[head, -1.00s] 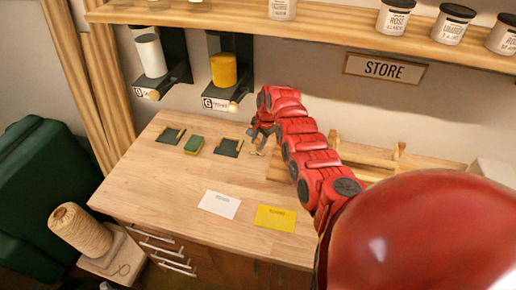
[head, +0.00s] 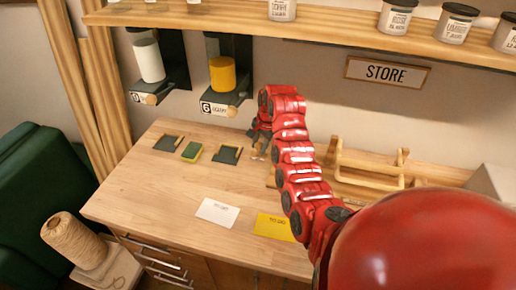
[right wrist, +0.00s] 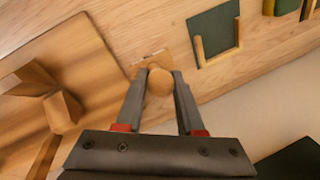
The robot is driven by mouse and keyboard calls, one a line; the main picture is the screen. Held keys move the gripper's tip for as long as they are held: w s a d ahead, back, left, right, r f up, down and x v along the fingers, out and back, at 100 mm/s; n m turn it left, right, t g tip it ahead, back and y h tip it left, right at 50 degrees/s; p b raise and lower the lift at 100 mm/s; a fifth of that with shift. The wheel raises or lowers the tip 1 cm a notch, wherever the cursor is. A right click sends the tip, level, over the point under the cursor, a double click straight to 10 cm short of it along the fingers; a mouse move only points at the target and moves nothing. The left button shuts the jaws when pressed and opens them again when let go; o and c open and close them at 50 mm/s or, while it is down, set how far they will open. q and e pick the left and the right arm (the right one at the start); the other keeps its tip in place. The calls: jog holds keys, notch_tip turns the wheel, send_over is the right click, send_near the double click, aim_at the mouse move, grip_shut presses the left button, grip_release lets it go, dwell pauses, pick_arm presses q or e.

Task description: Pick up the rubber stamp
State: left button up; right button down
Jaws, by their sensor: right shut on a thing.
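The rubber stamp (right wrist: 159,84) shows in the right wrist view as a round wooden knob with a pale base beyond it. My right gripper (right wrist: 160,76) is shut on the knob, one finger on each side. In the head view my right gripper (head: 259,138) is at the back of the table, right of the dark pads, and the stamp is mostly hidden. I cannot tell whether its base touches the table. My left gripper is not in view.
Dark pads with wooden edges (head: 227,154) and a green block (head: 192,151) lie left of the gripper. A white card (head: 217,212) and a yellow card (head: 274,226) lie in front. A wooden rack (head: 365,176) stands right. Dispensers (head: 222,75) hang above the back edge.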

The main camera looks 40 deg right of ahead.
jog(key=s+a+p, duration=0.2)
jog(key=s+p, duration=0.2)
jog(key=s, duration=0.2)
jog(key=s+a+r+p, duration=0.1)
jog(key=s+a+p, duration=0.2)
jog(key=s, duration=0.3)
jog(key=shift+s+r+p, duration=0.15)
jog(key=shift+s+p, duration=0.1)
jog(key=shift+p, duration=0.25)
